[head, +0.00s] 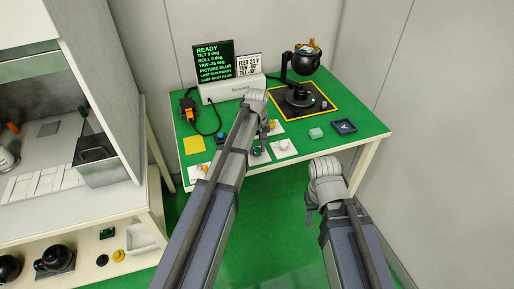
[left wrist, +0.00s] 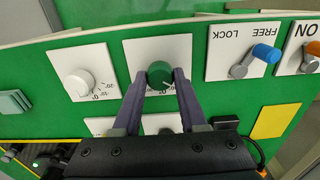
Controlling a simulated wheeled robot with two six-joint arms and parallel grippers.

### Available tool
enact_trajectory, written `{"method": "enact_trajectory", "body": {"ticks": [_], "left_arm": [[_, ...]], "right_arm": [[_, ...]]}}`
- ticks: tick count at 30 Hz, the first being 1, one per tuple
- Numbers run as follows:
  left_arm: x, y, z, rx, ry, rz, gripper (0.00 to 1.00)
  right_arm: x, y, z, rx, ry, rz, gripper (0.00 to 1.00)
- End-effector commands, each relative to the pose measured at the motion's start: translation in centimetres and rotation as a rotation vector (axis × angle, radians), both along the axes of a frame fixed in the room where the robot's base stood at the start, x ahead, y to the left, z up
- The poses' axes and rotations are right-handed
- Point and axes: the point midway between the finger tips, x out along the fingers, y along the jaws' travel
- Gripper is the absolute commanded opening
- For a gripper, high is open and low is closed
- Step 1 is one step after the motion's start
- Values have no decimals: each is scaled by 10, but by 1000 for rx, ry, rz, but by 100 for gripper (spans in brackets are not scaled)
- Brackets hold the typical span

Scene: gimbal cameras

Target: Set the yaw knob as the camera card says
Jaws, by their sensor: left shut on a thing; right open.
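The green knob (left wrist: 158,75) on a white plate sits between the two fingers of my left gripper (left wrist: 160,78), which is shut on it. In the head view the left gripper (head: 262,135) is over the panel at the table's front, partly hiding the green knob (head: 256,151). The card (head: 247,66) stands beside the screen (head: 213,62); it seems to read YAW -30 and TILT -10, in small print. The screen shows READY and seems to show YAW -20 deg. My right gripper (head: 309,208) is open and empty, in front of the table.
A white knob (left wrist: 78,82) is beside the green one. A blue-handled FREE/LOCK lever (left wrist: 262,54) and an orange-tipped lever (left wrist: 312,50) are on the other side. The black gimbal camera (head: 304,62) stands at the back right. A yellow square (head: 194,144) lies front left.

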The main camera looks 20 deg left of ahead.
Motion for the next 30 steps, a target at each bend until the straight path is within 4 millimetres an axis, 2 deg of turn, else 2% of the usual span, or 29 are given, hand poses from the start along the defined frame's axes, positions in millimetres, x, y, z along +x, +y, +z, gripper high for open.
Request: {"method": "enact_trajectory", "body": {"ticks": [7,22,23,30], "left_arm": [[0,0,0,0,0,60,0],[0,0,0,0,0,72,0],[0,0,0,0,0,72,45],[0,0,0,0,0,71,72]], "right_arm": [[0,0,0,0,0,0,52],[0,0,0,0,0,0,52],[0,0,0,0,0,0,52],[0,0,0,0,0,0,52]]}}
